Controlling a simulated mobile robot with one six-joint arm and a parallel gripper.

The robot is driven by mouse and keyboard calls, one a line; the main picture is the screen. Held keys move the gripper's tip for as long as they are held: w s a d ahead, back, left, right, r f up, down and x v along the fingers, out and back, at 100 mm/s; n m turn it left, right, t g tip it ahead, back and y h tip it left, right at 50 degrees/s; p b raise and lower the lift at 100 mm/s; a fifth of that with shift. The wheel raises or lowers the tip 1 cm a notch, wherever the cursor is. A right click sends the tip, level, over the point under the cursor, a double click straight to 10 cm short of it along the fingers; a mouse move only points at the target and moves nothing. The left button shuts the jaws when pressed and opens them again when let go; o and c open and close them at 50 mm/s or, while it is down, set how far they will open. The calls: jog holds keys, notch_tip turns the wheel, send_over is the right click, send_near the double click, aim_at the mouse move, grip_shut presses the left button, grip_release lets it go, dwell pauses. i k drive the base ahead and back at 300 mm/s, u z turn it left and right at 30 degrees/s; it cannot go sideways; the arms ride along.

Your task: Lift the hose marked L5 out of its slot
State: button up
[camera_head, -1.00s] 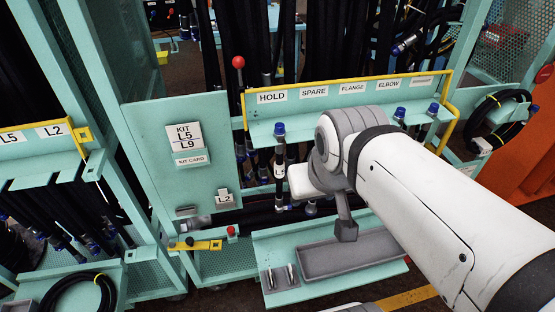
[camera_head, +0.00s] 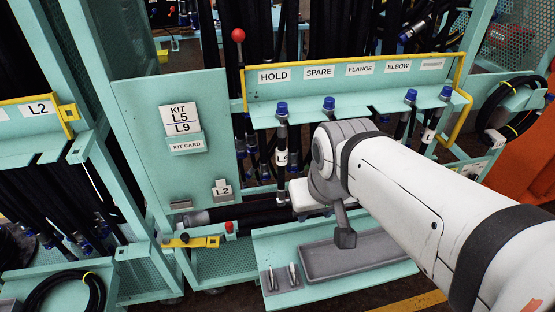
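Hoses with blue caps hang in the slots of a green rack shelf (camera_head: 360,108) labelled HOLD, SPARE, FLANGE and ELBOW. The hose under HOLD (camera_head: 281,135) carries a white tag starting with L; its number is not readable. Another tagged hose (camera_head: 430,130) hangs at the right end, its number also unclear. I cannot tell which hose is L5. A kit card (camera_head: 181,119) on the green panel reads L5, L9. My gripper (camera_head: 330,222) is in front of the rack, below the shelf, apart from the HOLD hose's cap. The wrist hides part of the SPARE hose (camera_head: 329,106); the gripper's opening is unclear.
A yellow rail (camera_head: 350,82) frames the shelf. A grey tray (camera_head: 362,254) lies below my gripper. A red-knobbed lever (camera_head: 238,36) stands left of HOLD. A left rack (camera_head: 35,148) labelled L2 holds several hoses. A coiled hose (camera_head: 65,295) lies at lower left.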

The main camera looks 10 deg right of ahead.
aim_at(281, 151)
jog(key=z, duration=1.5)
jog(key=k, duration=1.35)
jog(key=u, duration=0.85)
jog(key=i, duration=1.05)
jog(key=u, duration=0.05)
